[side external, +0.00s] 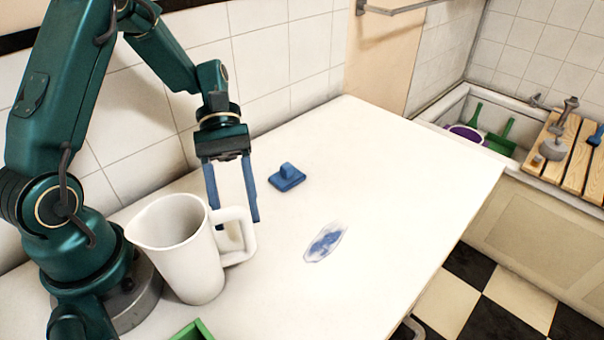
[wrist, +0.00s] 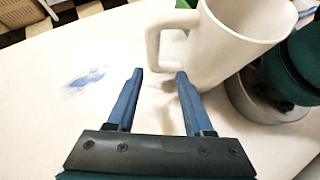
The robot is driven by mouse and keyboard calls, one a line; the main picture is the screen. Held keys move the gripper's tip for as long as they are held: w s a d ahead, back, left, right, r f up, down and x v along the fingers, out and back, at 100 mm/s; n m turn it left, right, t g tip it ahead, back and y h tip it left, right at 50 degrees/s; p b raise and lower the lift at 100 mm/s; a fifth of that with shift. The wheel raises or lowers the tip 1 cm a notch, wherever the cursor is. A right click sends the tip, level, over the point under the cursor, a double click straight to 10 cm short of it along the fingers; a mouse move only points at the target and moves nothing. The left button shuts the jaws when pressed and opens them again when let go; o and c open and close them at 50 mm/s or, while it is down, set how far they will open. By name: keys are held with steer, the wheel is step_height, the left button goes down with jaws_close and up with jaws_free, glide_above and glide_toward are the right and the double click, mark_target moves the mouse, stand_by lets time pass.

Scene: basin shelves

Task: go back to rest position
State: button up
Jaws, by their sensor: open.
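My gripper (side external: 234,222) is open and empty, its two blue fingers pointing down just above or at the table. It is beside the handle of a white pitcher (side external: 184,262). In the wrist view my gripper (wrist: 158,72) has its fingers apart, with the handle of the pitcher (wrist: 240,38) just beyond the fingertips. I cannot tell whether a finger touches the handle. The pitcher stands upright on the white table (side external: 400,190), close to my base.
A blue block with a knob (side external: 287,177) sits behind my gripper. A blue smeared patch (side external: 325,242) lies on the table. A green object (side external: 194,330) is at the front edge. A basin (side external: 455,108) with a wooden rack (side external: 572,160) is at the right. The table's right half is clear.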

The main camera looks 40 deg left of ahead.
steer(key=s+a+r+m+t+y, duration=0.2)
steer(key=s+r+m+t+y, duration=0.2)
steer(key=r+m+t+y, duration=0.5)
steer(key=m+t, duration=0.1)
steer(key=m, duration=0.2)
steer(key=shift+r+t, duration=0.3)
steer(key=shift+r, duration=0.1)
